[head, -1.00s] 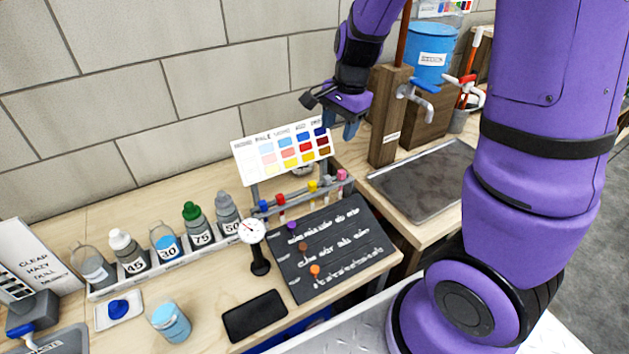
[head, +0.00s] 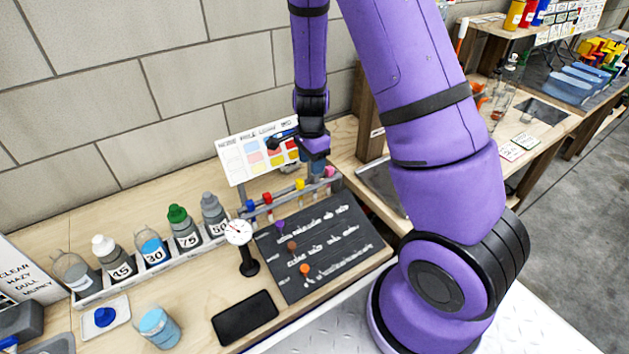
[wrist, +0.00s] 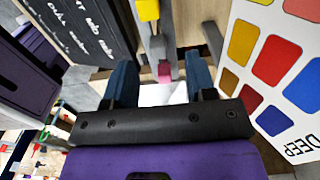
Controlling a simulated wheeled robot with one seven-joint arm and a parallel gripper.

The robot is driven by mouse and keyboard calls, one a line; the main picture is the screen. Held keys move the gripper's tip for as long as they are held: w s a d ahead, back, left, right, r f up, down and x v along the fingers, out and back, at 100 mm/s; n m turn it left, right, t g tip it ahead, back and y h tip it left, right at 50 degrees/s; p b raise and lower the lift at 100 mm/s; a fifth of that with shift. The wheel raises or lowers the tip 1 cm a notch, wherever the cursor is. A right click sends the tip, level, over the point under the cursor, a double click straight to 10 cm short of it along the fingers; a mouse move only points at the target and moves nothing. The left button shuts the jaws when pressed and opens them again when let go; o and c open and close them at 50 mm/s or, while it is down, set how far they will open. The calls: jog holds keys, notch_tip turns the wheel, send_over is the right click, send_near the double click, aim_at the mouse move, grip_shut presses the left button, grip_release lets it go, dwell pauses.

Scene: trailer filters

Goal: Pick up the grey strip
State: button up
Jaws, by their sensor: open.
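My gripper (head: 313,150) hangs in front of the right part of the colour card, just above the right end of the grey rack (head: 262,212). In the wrist view its two blue fingers (wrist: 161,82) are apart with nothing clearly held between them. A pink cap (wrist: 165,70) and a yellow cap (wrist: 148,10) on the rack show just beyond and between the fingers. In the head view the yellow cap (head: 299,185) and the pink cap (head: 330,171) are near below my gripper. I cannot single out a grey strip for certain; grey bars of the rack show near the caps.
The colour card (head: 232,164) stands close behind my gripper. A black board (head: 325,245) with writing lies in front of the rack. A dial gauge (head: 239,233), a row of bottles (head: 150,248) and a black slab (head: 244,317) are to the left.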

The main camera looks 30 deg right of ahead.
jog(key=shift+s+f, duration=0.2)
jog(key=shift+f, duration=2.5)
grip_shut()
